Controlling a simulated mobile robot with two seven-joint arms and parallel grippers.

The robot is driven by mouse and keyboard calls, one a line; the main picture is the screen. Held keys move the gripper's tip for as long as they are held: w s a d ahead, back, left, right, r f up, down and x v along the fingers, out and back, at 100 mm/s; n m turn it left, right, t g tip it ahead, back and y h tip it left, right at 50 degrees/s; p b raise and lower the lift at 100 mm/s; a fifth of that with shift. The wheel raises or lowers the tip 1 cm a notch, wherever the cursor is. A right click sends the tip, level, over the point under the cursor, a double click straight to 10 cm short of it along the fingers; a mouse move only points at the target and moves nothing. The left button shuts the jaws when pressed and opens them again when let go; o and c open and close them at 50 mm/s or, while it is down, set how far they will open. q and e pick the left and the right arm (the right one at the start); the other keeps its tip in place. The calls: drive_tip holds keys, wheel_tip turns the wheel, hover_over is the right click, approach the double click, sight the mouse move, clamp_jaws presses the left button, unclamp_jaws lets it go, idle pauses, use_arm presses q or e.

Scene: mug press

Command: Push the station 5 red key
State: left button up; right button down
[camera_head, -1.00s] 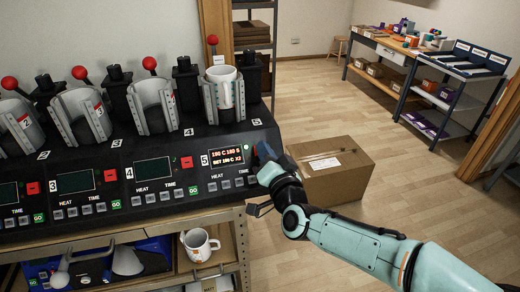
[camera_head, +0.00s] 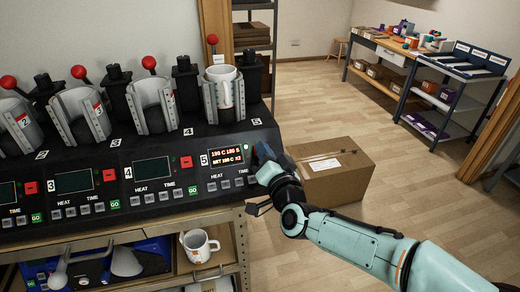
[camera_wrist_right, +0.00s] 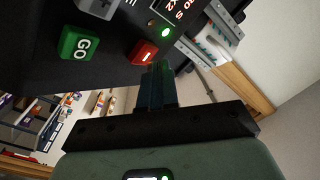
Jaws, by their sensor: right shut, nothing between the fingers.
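Station 5 is at the right end of the black press console, with its lit display (camera_head: 232,157) beside the number 5. Its red key (camera_wrist_right: 143,52) shows in the right wrist view, next to the green GO key (camera_wrist_right: 79,43) and a lit green lamp (camera_wrist_right: 165,33). In the head view my right gripper hides this key. My right gripper (camera_head: 262,154) is shut and empty at the console's right end. In the wrist view its fingertips (camera_wrist_right: 156,72) are close to the red key's edge; I cannot tell whether they touch it. My left gripper is not in view.
A white mug (camera_head: 224,88) sits in the station 5 press, with a red-knobbed lever behind. Station 4's red key (camera_head: 186,162) is left of the display. Another mug (camera_head: 199,245) stands on the shelf below. A cardboard box (camera_head: 335,175) is on the floor behind my right arm.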

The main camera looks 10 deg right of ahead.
drive_tip(key=shift+w+f+b, duration=0.3)
drive_tip(key=shift+f, duration=0.05)
idle(0.4)
drive_tip(key=shift+r, duration=0.1)
drive_tip(key=shift+s+r, duration=0.55)
drive_tip(key=shift+s, duration=0.15)
drive_tip(key=shift+r, duration=0.1)
drive_tip(key=shift+s+r, duration=0.2)
drive_tip(key=shift+r, duration=0.05)
drive_tip(key=s+r+p, duration=0.1)
drive_tip(key=s+r, duration=0.2)
drive_tip(key=s, duration=0.1)
drive_tip(key=shift+r, duration=0.25)
